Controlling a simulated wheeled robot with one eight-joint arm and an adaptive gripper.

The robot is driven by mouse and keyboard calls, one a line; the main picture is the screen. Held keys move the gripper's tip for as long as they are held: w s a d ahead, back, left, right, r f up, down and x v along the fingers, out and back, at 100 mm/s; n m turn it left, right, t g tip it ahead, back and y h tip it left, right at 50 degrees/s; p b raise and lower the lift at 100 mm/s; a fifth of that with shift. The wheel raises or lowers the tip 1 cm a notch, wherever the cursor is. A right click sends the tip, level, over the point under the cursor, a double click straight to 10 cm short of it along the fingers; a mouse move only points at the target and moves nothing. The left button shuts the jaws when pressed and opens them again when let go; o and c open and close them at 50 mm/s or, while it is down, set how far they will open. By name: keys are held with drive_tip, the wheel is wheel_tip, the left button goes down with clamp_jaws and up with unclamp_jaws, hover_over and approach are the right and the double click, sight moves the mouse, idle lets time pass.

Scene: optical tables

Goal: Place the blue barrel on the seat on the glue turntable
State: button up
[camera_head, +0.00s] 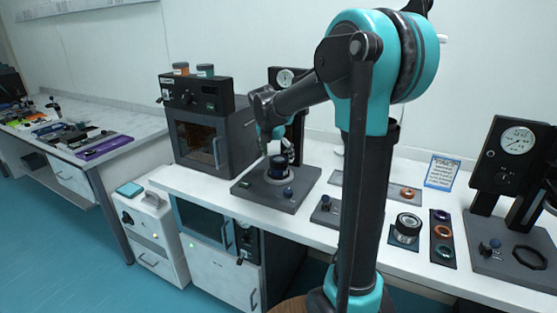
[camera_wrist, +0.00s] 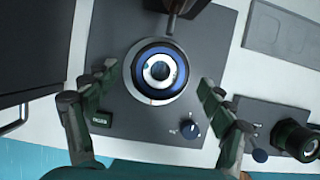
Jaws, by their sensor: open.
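The blue barrel (camera_wrist: 144,54) shows end-on in the wrist view, a blue and black ring with a bright centre. A pale ring of the seat (camera_wrist: 150,99) shows around its lower edge. The barrel (camera_head: 278,166) appears upright on the seat (camera_head: 277,180) in the head view, on the dark plate of the glue turntable (camera_head: 262,196). My gripper (camera_wrist: 157,79) is open, its fingers spread on either side of the barrel with gaps visible. In the head view my gripper (camera_head: 271,138) is just above the barrel. Exact seating contact is hard to see.
An oven (camera_head: 207,140) stands left of the turntable. A knob (camera_wrist: 190,130) is on the turntable plate. To the right are a lens holder (camera_head: 405,230), a tray of coloured rings (camera_head: 441,238) and a gauge press (camera_head: 517,140). A dark post (camera_wrist: 178,12) rises behind the barrel.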

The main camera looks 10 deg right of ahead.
drive_tip(key=v, duration=0.9)
drive_tip(key=shift+s+r, duration=0.15)
drive_tip(key=shift+r, duration=0.1)
drive_tip(key=shift+c, duration=0.2)
